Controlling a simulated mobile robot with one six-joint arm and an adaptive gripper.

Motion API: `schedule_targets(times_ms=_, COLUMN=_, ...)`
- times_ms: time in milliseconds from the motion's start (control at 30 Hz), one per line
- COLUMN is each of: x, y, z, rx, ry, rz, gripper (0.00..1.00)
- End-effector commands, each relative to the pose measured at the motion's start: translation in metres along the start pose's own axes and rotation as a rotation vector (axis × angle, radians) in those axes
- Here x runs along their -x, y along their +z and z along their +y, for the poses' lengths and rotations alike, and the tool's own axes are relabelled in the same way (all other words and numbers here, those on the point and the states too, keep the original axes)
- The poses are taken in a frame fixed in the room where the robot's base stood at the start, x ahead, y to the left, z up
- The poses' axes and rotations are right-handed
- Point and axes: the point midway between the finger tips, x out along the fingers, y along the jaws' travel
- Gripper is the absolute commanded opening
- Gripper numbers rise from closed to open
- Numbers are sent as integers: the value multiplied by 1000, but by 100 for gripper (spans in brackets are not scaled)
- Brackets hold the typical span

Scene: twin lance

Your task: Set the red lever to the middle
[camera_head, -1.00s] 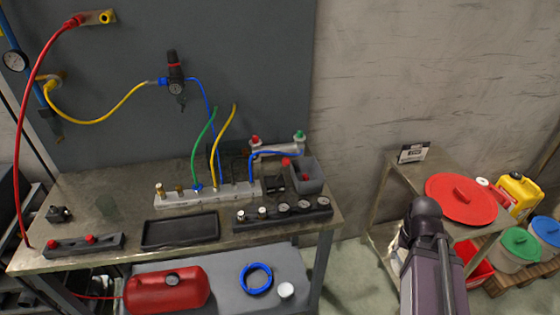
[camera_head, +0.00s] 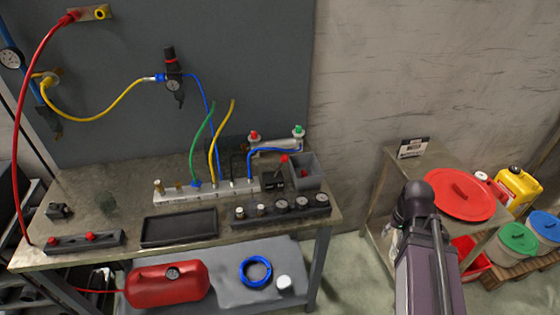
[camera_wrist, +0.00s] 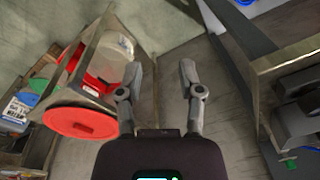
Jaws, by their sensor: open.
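The red lever (camera_head: 284,158) shows as a small red knob above a dark valve block (camera_head: 273,181) at the right part of the workbench. It is beside a grey bin. Its exact tilt is too small to tell. The lever cannot be made out in the wrist view. In the head view my arm is to the right of the bench, and its gripper cannot be made out there.
The metal workbench (camera_head: 105,240) carries a pale manifold (camera_head: 170,196) with upright hoses, a black tray (camera_head: 180,227) and a gauge block (camera_head: 281,208). The grey bin (camera_head: 307,172) crowds the lever. A side table with a red lid (camera_head: 459,194) stands right.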

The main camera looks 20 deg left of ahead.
Motion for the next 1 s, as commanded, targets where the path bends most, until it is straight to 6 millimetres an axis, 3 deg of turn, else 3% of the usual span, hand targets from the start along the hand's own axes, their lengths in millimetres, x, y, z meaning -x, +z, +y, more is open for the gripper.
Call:
schedule_targets(times_ms=33, x=13, y=-14, z=-11, rx=12, ry=-15, rz=16, gripper=48)
schedule_targets(times_ms=167, x=32, y=-44, z=-57, rx=51, ry=-74, rz=67, gripper=48)
schedule_targets(times_ms=400, x=74, y=-94, z=-164, rx=124, ry=-209, rz=162, gripper=48)
schedule_targets(times_ms=600, x=108, y=-119, z=-253, rx=167, ry=-324, rz=221, gripper=48)
schedule_targets(times_ms=700, x=120, y=-125, z=-287, rx=179, ry=-370, rz=240, gripper=48)
schedule_targets(times_ms=833, x=130, y=-128, z=-316, rx=189, ry=-409, rz=255, gripper=48)
schedule_targets(times_ms=1000, x=133, y=-128, z=-330, rx=192, ry=-428, rz=262, gripper=48)
